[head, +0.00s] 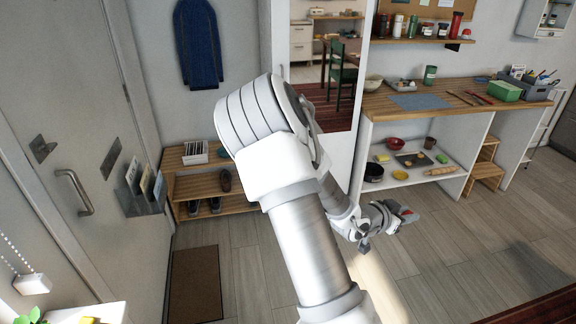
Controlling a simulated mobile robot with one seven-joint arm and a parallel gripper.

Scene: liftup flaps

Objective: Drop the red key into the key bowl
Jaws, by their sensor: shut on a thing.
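My gripper (396,215) hangs over the floor in front of the shelf unit, at the end of my arm. It is shut on a small grey and reddish thing (407,214). It is too small for me to be sure that it is the red key. I cannot tell which bowl is the key bowl. A cream bowl (373,84) stands at the left of the wooden counter (440,99). A red bowl (396,143) and a dark bowl (374,171) are on the white shelf (405,180) below. My gripper is apart from all three.
A shoe rack (200,180) stands at the back left, by a door (60,150) with a wall pocket (145,190). A blue mat (420,101), tools and a green box (504,90) lie on the counter. A wooden step stool (487,170) stands at right. The floor (470,240) in front is clear.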

